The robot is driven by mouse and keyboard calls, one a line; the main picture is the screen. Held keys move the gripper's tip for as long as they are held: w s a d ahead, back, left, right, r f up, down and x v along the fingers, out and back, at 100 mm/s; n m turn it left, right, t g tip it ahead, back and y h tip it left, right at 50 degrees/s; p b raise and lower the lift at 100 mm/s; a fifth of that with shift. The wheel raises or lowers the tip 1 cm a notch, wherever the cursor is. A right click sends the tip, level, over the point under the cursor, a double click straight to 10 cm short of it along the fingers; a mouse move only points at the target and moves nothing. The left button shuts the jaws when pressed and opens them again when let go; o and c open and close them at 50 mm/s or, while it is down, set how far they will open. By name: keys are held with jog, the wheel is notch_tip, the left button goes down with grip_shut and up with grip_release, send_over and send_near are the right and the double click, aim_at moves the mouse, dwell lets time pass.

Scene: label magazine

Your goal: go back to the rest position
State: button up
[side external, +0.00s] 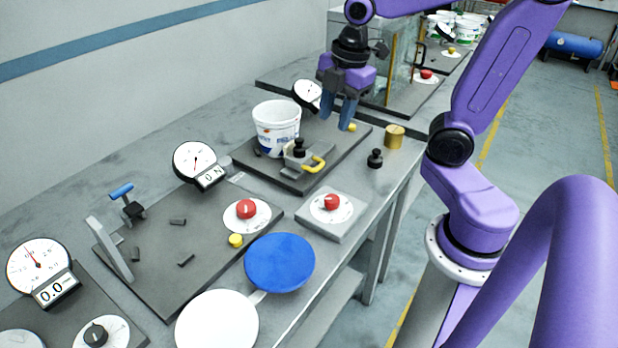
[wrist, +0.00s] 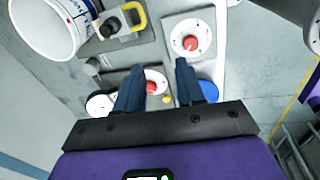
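My gripper (side external: 341,112) is above the dark board with the white bucket, to the right of the bucket in the side view. In the wrist view my gripper (wrist: 155,85) has its two blue fingers apart with nothing held between them. The white bucket (side external: 276,130) stands upright on the board and also shows at the upper left of the wrist view (wrist: 48,28). A small clamp with a yellow handle (side external: 314,164) sits in front of the bucket.
Dials, a red knob (side external: 246,208), another red knob (side external: 331,202), a blue disc (side external: 279,262) and a white disc (side external: 217,322) lie along the bench. A brass cylinder (side external: 394,136) and a black weight (side external: 375,158) stand near the bench edge. A glass-sided case (side external: 402,50) stands behind my gripper.

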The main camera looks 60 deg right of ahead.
jog(key=s+a+f+m+g, duration=0.1)
jog(key=s+a+f+m, duration=0.1)
jog(key=s, duration=0.5)
jog(key=s+a+f+m, duration=0.2)
jog(key=s+a+f, duration=0.2)
jog(key=s+a, duration=0.2)
jog(key=shift+s+g, duration=0.4)
jog(key=shift+s, duration=0.65)
dwell(1.3)
notch_tip(320, 180, up, 7)
jog(key=n+t, duration=0.2)
jog(key=n, duration=0.3)
send_over(319, 166)
jog(key=s, duration=0.4)
jog(key=w+f, duration=0.1)
jog(key=f, duration=0.4)
jog(key=w+f, duration=0.1)
jog(key=f, duration=0.5)
jog(key=w+f, duration=0.1)
jog(key=f, duration=0.4)
jog(key=shift+w+f, duration=0.25)
jog(key=shift+f, duration=0.05)
grip_shut()
